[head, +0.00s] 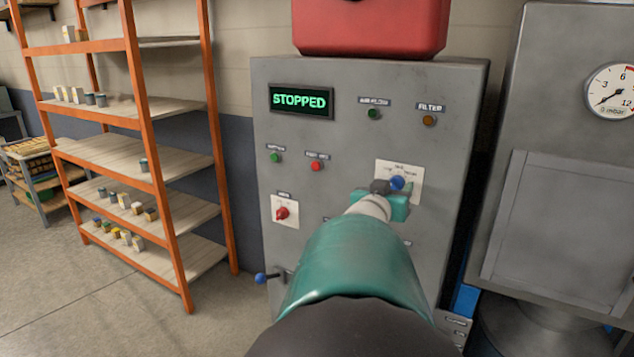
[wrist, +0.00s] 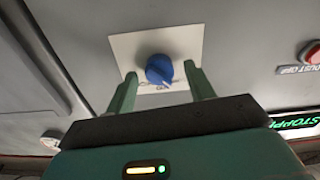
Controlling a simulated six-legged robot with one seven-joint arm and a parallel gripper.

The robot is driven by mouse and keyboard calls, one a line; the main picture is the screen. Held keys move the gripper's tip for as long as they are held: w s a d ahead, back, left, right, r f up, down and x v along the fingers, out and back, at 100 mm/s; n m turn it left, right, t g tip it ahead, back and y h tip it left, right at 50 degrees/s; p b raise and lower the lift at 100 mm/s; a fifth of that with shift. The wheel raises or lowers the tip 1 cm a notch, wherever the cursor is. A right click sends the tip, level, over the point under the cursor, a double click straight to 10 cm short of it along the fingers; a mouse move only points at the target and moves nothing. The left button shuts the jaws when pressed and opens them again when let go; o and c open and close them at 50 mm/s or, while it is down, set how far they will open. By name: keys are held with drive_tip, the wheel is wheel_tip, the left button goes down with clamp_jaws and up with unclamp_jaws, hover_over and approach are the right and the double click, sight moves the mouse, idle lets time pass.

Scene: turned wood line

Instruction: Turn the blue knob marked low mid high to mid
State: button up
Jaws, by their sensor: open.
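The blue knob (head: 397,183) sits on a white label plate (head: 413,174) on the right part of the grey cabinet front. In the wrist view, the blue knob (wrist: 159,69) shows between the two green fingers, with a visible space on each side. My gripper (head: 391,194) is open at the knob; it also shows in the wrist view (wrist: 160,72). I cannot tell how far the fingertips are from the panel. The plate's lettering is too small and partly hidden, so the knob's setting cannot be read.
The grey cabinet (head: 350,140) has a green STOPPED display (head: 301,101), several small lamps and a red switch (head: 282,213). A blue-ended lever (head: 262,278) sticks out at lower left. An orange shelf rack (head: 150,160) stands left, a grey machine (head: 570,160) right.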

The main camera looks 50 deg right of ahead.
drive_tip(key=shift+d+f, duration=0.1)
drive_tip(key=shift+d, duration=0.35)
drive_tip(key=shift+a, duration=0.2)
drive_tip(key=shift+c, duration=0.2)
drive_tip(key=shift+d, duration=0.15)
drive_tip(key=c, duration=0.9)
drive_tip(key=shift+c, duration=0.2)
drive_tip(key=shift+w+m, duration=0.1)
drive_tip(key=shift+m, duration=0.3)
drive_tip(key=m, duration=0.2)
drive_tip(key=shift+m, duration=3)
